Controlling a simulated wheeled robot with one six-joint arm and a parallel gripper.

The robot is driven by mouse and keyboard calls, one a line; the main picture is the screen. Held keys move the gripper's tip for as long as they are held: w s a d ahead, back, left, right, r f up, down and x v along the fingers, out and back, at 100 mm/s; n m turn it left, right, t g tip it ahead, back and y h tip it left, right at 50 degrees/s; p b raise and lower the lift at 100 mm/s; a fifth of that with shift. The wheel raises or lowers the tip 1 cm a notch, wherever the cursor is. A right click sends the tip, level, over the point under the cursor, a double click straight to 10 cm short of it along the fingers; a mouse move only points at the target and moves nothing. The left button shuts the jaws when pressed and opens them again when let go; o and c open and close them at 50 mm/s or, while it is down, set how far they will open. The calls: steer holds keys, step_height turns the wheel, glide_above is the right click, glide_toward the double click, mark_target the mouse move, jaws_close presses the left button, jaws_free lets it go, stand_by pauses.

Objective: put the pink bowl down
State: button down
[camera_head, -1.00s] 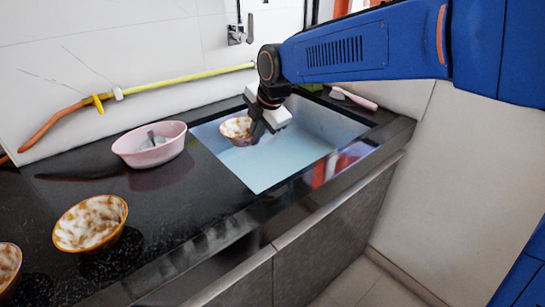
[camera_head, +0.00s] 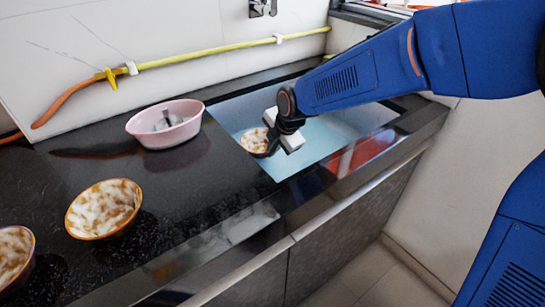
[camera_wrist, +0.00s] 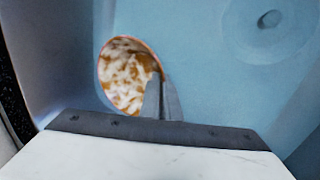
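A bowl (camera_head: 255,141), mottled brown and white inside, is at my gripper (camera_head: 270,146) over the sink in the head view. In the wrist view the bowl (camera_wrist: 126,80) shows a pinkish-orange rim. It is tilted, and the gripper's fingers (camera_wrist: 162,100) are at its right edge, one seeming to reach inside the rim. The gripper looks shut on that edge. The bowl's underside is hidden, so I cannot tell whether it touches the sink floor. A plain pink oval basin (camera_head: 163,134) stands on the counter left of the sink, with a greyish item in it.
The light-blue sink (camera_head: 322,150) has a drain (camera_wrist: 269,19) in the wrist view. Two similar brown-and-white bowls stand on the dark counter, one at front left (camera_head: 104,230) and one at the left edge (camera_head: 14,262). A yellow hose (camera_head: 205,56) runs along the wall.

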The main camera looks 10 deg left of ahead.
steer(key=shift+f, duration=1.55)
steer(key=shift+f, duration=0.1)
steer(key=c, duration=2)
jaws_free()
steer(key=v, duration=1.2)
